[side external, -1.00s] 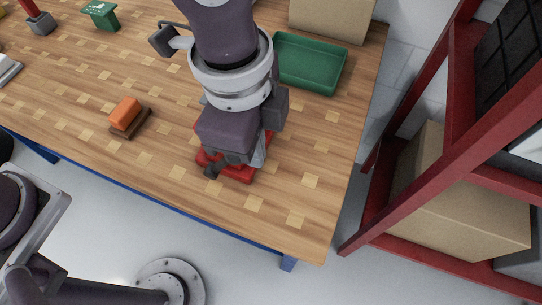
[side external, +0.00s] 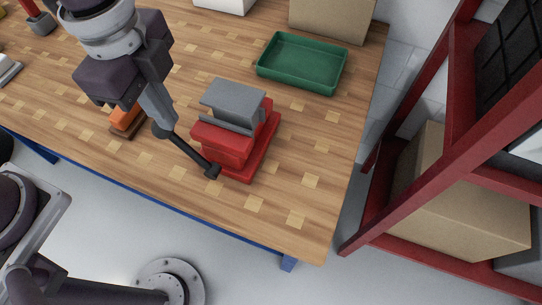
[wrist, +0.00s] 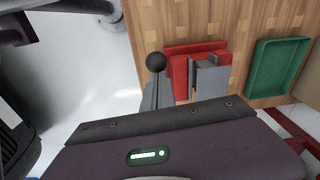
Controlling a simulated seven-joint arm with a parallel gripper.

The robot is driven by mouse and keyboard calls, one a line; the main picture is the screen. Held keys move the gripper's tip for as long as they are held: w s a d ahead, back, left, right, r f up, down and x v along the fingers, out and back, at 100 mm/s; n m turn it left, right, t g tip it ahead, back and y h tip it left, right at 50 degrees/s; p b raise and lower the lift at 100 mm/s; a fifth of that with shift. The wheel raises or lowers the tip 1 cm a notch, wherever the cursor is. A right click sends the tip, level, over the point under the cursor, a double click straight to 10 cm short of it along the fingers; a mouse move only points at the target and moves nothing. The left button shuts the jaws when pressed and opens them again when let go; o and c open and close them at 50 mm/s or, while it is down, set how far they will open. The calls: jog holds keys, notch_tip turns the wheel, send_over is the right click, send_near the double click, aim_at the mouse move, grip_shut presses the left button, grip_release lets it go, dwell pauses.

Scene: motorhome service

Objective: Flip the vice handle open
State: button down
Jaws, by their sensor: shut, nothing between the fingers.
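The red vice (side external: 225,145) with grey jaws (side external: 233,103) stands on the wooden bench near its front right corner. Its black handle (side external: 190,152) sticks out to the left from the screw end and finishes in a ball knob. The vice (wrist: 195,47) and the knob (wrist: 156,62) also show in the wrist view. My gripper (side external: 167,122) is shut and empty, left of the vice, with its fingertips right by the knob. I cannot tell whether they touch it. The fingers partly hide the knob in the side view.
An orange block on a brown base (side external: 122,131) lies just left of my gripper, partly hidden by it. A green tray (side external: 300,63) sits behind the vice, with a cardboard box (side external: 330,18) beyond. A red rack (side external: 375,190) stands to the right. The bench's front strip is clear.

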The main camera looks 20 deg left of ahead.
jog(key=a, duration=0.1)
jog(key=a+f+h, duration=0.1)
jog(key=shift+s+a, duration=0.1)
jog(key=shift+a, duration=0.3)
jog(key=shift+s+a+f, duration=0.1)
jog(key=shift+a+f, duration=0.6)
jog(key=shift+a, duration=0.15)
jog(key=w+d+r, duration=0.2)
jog(key=d+r, duration=0.2)
jog(key=r, duration=0.1)
jog(key=a+r+h, duration=0.1)
jog(key=a+r, duration=0.1)
jog(key=a, duration=0.7)
jog(key=shift+s+a+r, duration=0.15)
jog(key=shift+s+a, duration=0.1)
jog(key=shift+a, duration=0.05)
jog(key=shift+t, duration=0.3)
jog(key=s+a+r+n+t+y, duration=0.2)
jog(key=s+a+r+n+t, duration=0.2)
jog(key=n, duration=1.2)
jog(key=s+a, duration=0.2)
jog(key=s, duration=0.2)
jog(key=shift+s+a+n+t+y, duration=0.15)
jog(key=shift+s+n+t+y, duration=0.15)
jog(key=shift+s+n, duration=0.1)
